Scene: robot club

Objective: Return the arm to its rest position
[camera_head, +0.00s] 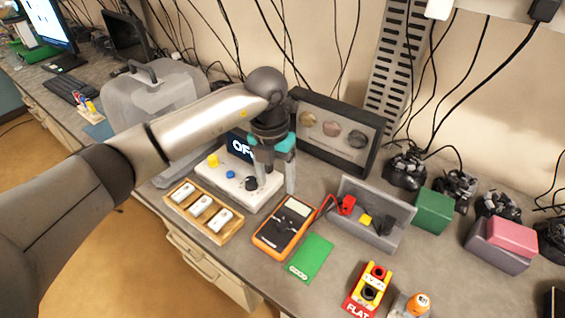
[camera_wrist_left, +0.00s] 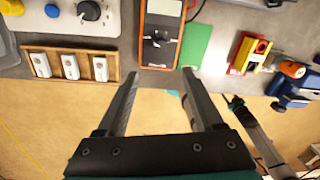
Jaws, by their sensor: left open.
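My left arm (camera_head: 205,122) reaches in from the left over the bench, with its wrist bent down. My left gripper (camera_head: 276,185) has its two fingers apart, with nothing between them. In the head view it hangs in front of the white box with the "OFF" screen (camera_head: 241,146), hiding part of it. In the left wrist view the open fingers (camera_wrist_left: 158,72) point toward the orange multimeter (camera_wrist_left: 160,35), over the bench's front edge. I cannot tell the exact height of the gripper.
A wooden tray (camera_head: 231,234) holds three white pieces. Beside the multimeter (camera_head: 284,225) lie a green card (camera_head: 310,257) and a red-yellow "FLAT" holder (camera_head: 354,304). A grey bin (camera_head: 388,237), framed display (camera_head: 302,98) and grey case (camera_head: 124,107) stand behind. Cables hang along the wall.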

